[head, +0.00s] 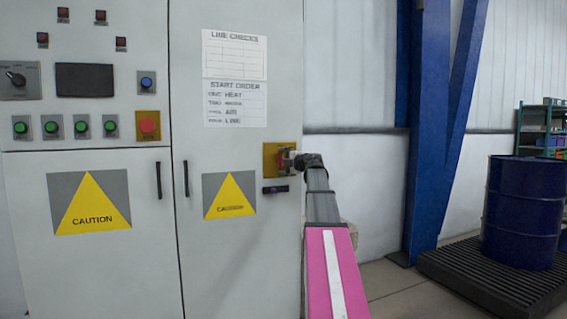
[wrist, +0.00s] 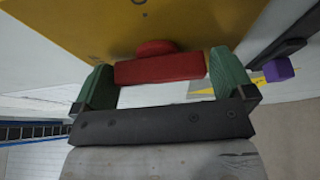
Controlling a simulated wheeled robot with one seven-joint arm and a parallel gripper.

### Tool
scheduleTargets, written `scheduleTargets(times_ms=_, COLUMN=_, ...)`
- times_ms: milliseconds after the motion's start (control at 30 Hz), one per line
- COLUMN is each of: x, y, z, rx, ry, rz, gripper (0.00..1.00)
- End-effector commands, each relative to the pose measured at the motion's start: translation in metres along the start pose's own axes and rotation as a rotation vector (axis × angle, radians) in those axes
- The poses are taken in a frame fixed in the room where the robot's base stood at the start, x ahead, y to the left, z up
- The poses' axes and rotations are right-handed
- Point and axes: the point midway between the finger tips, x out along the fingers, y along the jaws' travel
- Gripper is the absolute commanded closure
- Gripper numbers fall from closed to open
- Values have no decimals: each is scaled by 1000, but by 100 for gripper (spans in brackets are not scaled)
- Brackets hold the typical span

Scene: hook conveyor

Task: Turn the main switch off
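The main switch is a red bar handle (wrist: 160,69) with a round red hub, on a yellow plate (wrist: 75,22) in the wrist view. In the head view the yellow plate (head: 271,152) is on the right edge of the grey cabinet door, and the red handle (head: 285,161) is partly covered by my gripper. My gripper (wrist: 161,62) is open, its two green fingers wide apart. The red bar lies lengthwise between them, its ends close to both fingers. I cannot tell whether they touch it.
A dark latch with a purple end (wrist: 278,70) sits just below the switch; the head view shows this latch (head: 275,189) too. A cabinet panel holds a red button (head: 148,125) and a black rotary knob (head: 15,78). A blue column (head: 427,130) and blue drum (head: 523,212) stand right.

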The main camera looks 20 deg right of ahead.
Motion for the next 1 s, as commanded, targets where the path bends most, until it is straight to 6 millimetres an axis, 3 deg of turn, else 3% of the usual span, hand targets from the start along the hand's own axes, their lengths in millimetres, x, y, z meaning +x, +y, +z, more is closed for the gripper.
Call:
scheduleTargets(times_ms=233, x=-16, y=0, z=0, rx=2, ry=-1, rz=1, gripper=0)
scheduleTargets(times_ms=700, x=-96, y=-1, z=-1, rx=0, ry=-2, rz=0, gripper=0)
scheduleTargets(times_ms=1000, x=-108, y=0, z=0, rx=0, ry=1, rz=0, gripper=0)
